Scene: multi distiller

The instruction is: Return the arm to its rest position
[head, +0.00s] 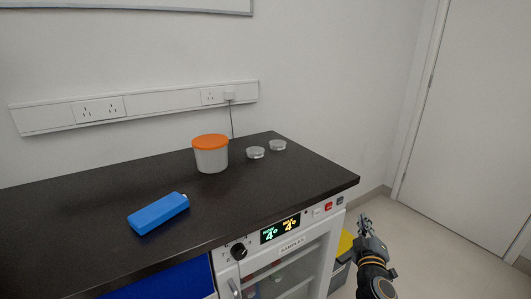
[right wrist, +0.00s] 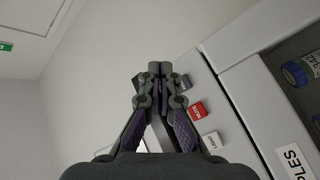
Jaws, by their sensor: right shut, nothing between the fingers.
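My right gripper (head: 366,224) is at the lower right in the head view, beside the right end of the white cabinet (head: 322,250) and below the black counter top (head: 290,170). In the right wrist view its two fingers (right wrist: 160,72) are together, with nothing between them. Behind them is the cabinet's front panel, with a red button (right wrist: 197,110) and a white button (right wrist: 211,140). I cannot tell whether the fingers touch the panel. My left gripper is not in view.
On the counter are a blue box (head: 158,213), a white tub with an orange lid (head: 210,155) and two small clear dishes (head: 256,153). A yellow-topped bin (head: 345,244) stands right of the cabinet. The floor (head: 440,235) toward the door is clear.

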